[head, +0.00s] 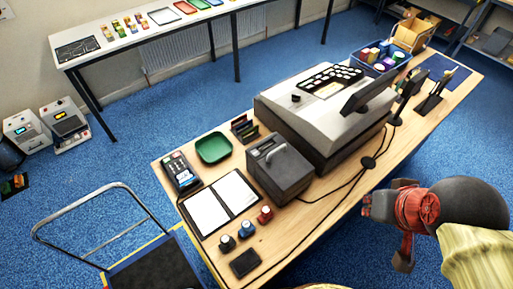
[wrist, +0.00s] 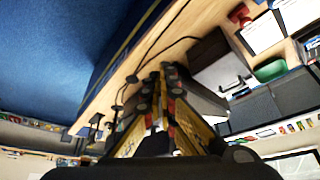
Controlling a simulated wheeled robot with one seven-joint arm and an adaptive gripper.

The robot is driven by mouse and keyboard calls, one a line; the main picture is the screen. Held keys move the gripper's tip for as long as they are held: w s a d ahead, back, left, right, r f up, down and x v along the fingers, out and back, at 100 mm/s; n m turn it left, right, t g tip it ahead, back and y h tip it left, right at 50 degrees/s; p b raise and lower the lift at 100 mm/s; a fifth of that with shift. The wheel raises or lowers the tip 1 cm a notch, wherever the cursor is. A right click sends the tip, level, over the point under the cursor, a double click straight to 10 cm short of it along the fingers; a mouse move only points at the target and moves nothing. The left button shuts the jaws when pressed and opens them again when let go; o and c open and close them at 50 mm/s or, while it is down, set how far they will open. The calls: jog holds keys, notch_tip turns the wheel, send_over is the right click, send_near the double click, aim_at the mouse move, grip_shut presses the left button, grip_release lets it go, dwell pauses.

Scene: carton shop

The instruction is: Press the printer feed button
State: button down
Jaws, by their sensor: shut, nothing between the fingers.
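The printer appears to be the dark grey box (head: 280,170) with a light curved strip on top, standing on the wooden counter in front of the cash register (head: 325,105). It also shows in the wrist view (wrist: 222,73), right of my fingers. I cannot make out its feed button in either view. My gripper (head: 368,205) is at the counter's right-hand long edge, apart from the printer and to its right in the head view. In the wrist view my fingers (wrist: 168,72) meet at the tips, shut and empty.
Black cables with a round hub (head: 368,162) cross the counter beside the printer. An open notebook (head: 222,205), a green tray (head: 213,148), a card terminal (head: 181,172) and small stamps (head: 246,229) lie nearby. A trolley (head: 150,265) stands at the lower left.

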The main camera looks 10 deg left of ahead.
jog(key=w+a+f+n+g+h+p, duration=0.2)
jog(key=w+a+n+p, duration=0.3)
jog(key=w+n+p, duration=0.85)
jog(key=w+a+f+n+y+p, duration=0.1)
jog(key=w+a+f+n+p, duration=0.1)
jog(key=a+n, duration=0.3)
jog(key=w+a+f+n+t+y+p, duration=0.1)
jog(key=w+a+f+n+y+p, duration=0.1)
jog(key=a+n, duration=0.3)
jog(key=w+a+f+n+y+p, duration=0.2)
jog(key=w+a+n+p, duration=0.1)
jog(key=a+n, duration=0.2)
jog(key=shift+w+a+f+t, duration=0.15)
jog(key=shift+a+t, duration=0.25)
jog(key=shift+a, duration=0.45)
jog(key=a+r+n+y, duration=0.4)
jog(key=a+n, duration=0.4)
jog(key=n, duration=0.1)
jog(key=shift+w+r, duration=0.2)
jog(key=shift+w, duration=0.15)
jog(key=shift+f, duration=0.1)
